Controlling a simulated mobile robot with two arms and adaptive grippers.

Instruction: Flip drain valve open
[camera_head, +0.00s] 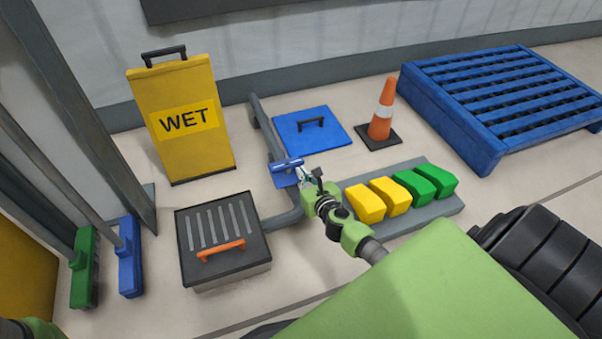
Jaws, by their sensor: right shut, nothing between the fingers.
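A grey pipe (264,130) runs along the floor from the wall and bends toward the drain box. A blue valve handle (287,164) sits on it near the bend, with a flat blue part below its bar. My right gripper (304,175) is at the right end of the handle, close to it. Its fingers are shut with nothing between them. I cannot tell whether they touch the handle. My left gripper is out of view.
A grated drain box (193,268) with an orange handle stands left of the pipe. A yellow WET sign (184,145), a blue floor hatch (335,138), an orange cone (384,110), and yellow and green blocks on a grey strip (446,208) surround the spot.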

